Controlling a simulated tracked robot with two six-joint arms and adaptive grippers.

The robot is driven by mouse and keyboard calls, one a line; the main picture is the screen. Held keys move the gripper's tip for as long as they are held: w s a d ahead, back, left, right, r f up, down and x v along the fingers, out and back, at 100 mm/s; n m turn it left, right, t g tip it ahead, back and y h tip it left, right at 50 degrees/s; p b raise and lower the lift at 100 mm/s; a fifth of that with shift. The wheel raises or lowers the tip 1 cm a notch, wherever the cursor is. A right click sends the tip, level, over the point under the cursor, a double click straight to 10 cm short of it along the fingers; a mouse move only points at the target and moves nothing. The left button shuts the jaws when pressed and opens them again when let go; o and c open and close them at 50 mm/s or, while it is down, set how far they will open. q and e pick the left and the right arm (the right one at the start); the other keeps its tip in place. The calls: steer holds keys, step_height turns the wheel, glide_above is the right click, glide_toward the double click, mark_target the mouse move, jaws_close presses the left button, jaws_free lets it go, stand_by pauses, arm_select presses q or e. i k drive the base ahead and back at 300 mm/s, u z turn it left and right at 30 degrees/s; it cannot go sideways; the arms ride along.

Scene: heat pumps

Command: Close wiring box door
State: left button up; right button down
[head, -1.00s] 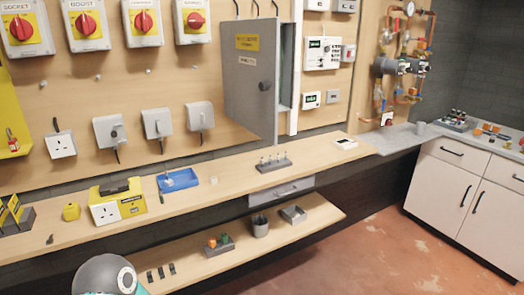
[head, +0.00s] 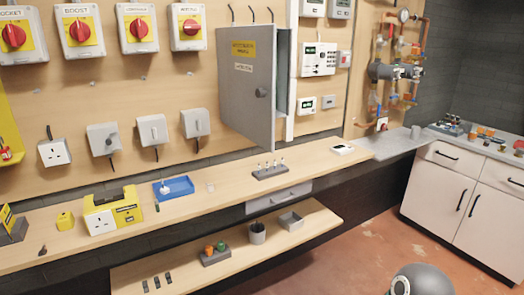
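The grey wiring box door (head: 246,86) stands swung open on the wall in the head view. It carries yellow and white labels and a dark round knob (head: 262,92). The open wiring box (head: 283,78) shows as a narrow strip behind the door's right edge, and most of its inside is hidden by the door. Neither gripper is in view. Only a grey rounded part of my own arm shows at the bottom right, well below and apart from the door.
A wooden shelf (head: 230,193) runs below the door, with a blue tray (head: 174,188), a yellow socket box (head: 113,212) and a grey peg block (head: 270,171) on it. A lower shelf (head: 185,262) holds small parts. White cabinets (head: 470,190) stand right; red floor is open before them.

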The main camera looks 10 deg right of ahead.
mark_target(251, 50)
steer(key=u, duration=0.1)
steer(key=i, duration=1)
steer(key=z, duration=0.1)
